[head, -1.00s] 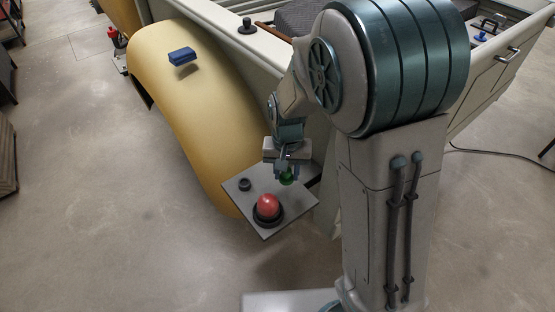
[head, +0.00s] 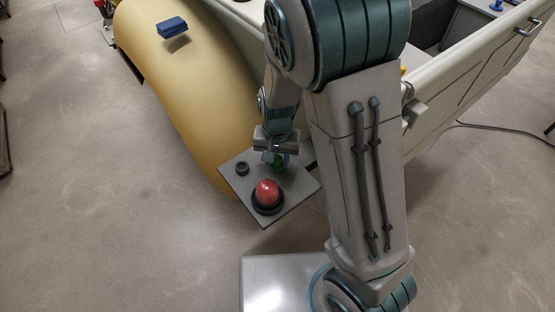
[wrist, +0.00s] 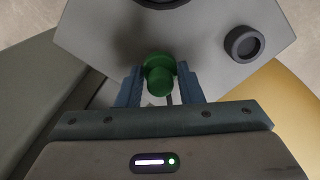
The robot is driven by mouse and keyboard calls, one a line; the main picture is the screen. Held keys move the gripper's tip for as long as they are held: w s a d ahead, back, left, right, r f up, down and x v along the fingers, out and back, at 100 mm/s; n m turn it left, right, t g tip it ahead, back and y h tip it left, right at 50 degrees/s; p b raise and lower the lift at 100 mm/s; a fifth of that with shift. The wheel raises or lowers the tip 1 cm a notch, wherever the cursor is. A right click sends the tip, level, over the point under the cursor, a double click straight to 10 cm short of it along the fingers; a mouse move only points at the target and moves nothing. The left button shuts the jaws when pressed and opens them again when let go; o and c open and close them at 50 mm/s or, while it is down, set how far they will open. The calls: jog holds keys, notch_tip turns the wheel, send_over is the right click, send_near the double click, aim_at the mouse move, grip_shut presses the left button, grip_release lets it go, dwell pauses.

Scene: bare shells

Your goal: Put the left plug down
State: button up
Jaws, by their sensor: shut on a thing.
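A green plug (wrist: 158,72) with a rounded knob is between the two blue fingers of my gripper (wrist: 160,86) in the wrist view. My gripper is shut on it. In the head view my gripper (head: 276,158) points down over the back part of a grey plate (head: 240,190), with a bit of the green plug (head: 281,161) showing. Whether the plug's lower end touches the plate is hidden. A red dome (head: 267,191) sits in a black ring at the plate's front. A small empty-looking black ring (head: 242,168) is at the plate's left.
The plate is beside a yellow curved fender (head: 180,100) and a pale bodywork side (head: 475,65). A blue block (head: 172,27) rests on the fender. My arm covers much of the right side. The floor (head: 110,220) at left and front is clear.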

aim_at(277, 157)
jog(key=shift+f, duration=0.45)
jog(key=shift+f, duration=0.2)
jog(key=o, duration=0.9)
jog(key=shift+o, duration=0.2)
jog(key=shift+r, duration=0.1)
jog(key=shift+r, duration=0.1)
notch_tip(277, 157, up, 12)
jog(key=p, duration=0.1)
